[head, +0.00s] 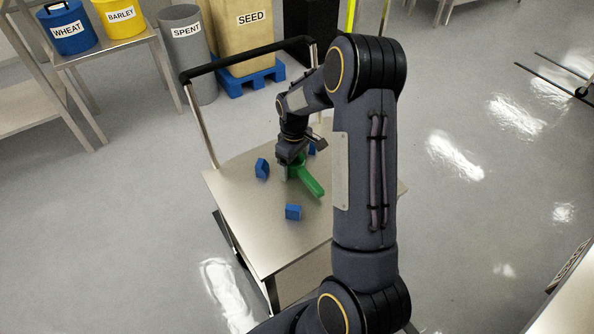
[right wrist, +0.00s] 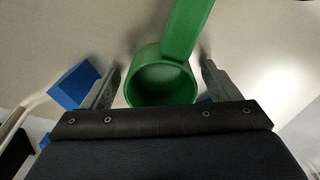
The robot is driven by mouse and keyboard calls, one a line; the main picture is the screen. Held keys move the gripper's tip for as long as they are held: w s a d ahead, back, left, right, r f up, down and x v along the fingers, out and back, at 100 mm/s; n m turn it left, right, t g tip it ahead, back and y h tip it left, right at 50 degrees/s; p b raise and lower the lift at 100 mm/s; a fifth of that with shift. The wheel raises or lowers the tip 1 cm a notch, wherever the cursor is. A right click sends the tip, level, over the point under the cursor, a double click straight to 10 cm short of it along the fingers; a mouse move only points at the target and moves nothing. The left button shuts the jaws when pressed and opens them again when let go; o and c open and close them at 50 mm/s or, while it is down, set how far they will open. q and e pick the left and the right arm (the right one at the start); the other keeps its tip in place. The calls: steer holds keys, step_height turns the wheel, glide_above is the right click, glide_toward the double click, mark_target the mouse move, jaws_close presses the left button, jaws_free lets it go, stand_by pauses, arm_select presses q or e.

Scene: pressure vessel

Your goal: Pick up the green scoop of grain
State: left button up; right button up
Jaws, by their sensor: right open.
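The green scoop (head: 309,183) lies on the metal cart top (head: 238,226), its handle pointing toward the lower right in the head view. My right gripper (head: 291,172) is above the scoop's cup end, pointing down. In the right wrist view the scoop's round cup (right wrist: 161,84) sits between the two open fingers, with a gap on each side, and the handle runs to the top edge. The inside of the cup looks dark green; I cannot make out any grain. My left gripper is not in view.
Blue blocks lie around the scoop: one at left (head: 262,168), one in front (head: 293,212), one partly hidden behind my gripper (head: 312,149). The cart has a black push handle (head: 245,57). Wheat (head: 66,28) and barley (head: 118,18) buckets stand on a rear table.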

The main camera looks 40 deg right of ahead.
steer(key=c, duration=1.1)
steer(key=shift+c, duration=0.2)
steer(key=shift+r, duration=0.1)
